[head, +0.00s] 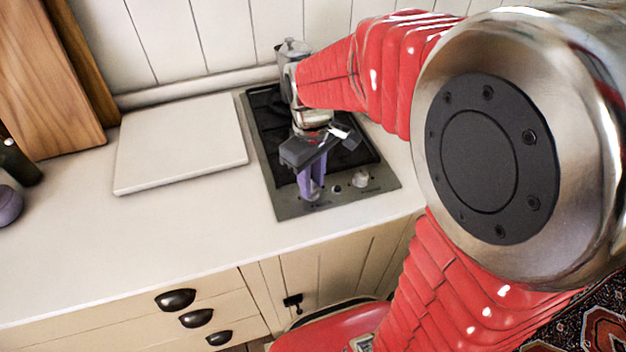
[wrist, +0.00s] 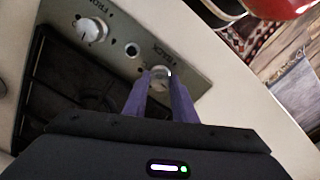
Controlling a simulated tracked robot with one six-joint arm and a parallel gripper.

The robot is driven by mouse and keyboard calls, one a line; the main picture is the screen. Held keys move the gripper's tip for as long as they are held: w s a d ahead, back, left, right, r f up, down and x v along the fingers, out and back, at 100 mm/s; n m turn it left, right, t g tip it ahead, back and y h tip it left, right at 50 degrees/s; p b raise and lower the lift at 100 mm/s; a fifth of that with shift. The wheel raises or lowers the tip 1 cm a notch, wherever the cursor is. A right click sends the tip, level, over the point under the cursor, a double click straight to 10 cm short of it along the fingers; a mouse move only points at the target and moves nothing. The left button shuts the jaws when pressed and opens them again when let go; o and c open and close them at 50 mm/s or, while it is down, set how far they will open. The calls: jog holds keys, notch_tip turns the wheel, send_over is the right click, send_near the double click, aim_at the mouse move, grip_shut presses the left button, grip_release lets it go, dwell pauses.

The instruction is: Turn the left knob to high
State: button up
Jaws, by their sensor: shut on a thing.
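The left knob (wrist: 160,74) is a small pale knob on the metal front strip of the hob (head: 290,208). My gripper (head: 312,192) points down at the strip, and its purple fingers are shut on the left knob. In the wrist view, the fingertips (wrist: 160,84) sit on both sides of the knob. In the head view, the fingers mostly hide this knob. The right knob (head: 360,179) stands free on the same strip and also shows in the wrist view (wrist: 92,30). I cannot read the left knob's setting.
A small round dark fitting (wrist: 131,49) sits between the knobs. A metal pot (head: 292,48) stands at the hob's back, partly behind my arm. A white board (head: 182,142) lies left of the hob, with wooden boards (head: 50,85) beyond. The front counter is clear.

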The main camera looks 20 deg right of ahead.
aim_at(312, 186)
jog(key=shift+n, duration=0.6)
jog(key=o, duration=1)
jog(key=shift+o, duration=0.2)
jog(key=shift+r, duration=0.15)
notch_tip(312, 186, up, 13)
jog(key=shift+r, duration=0.2)
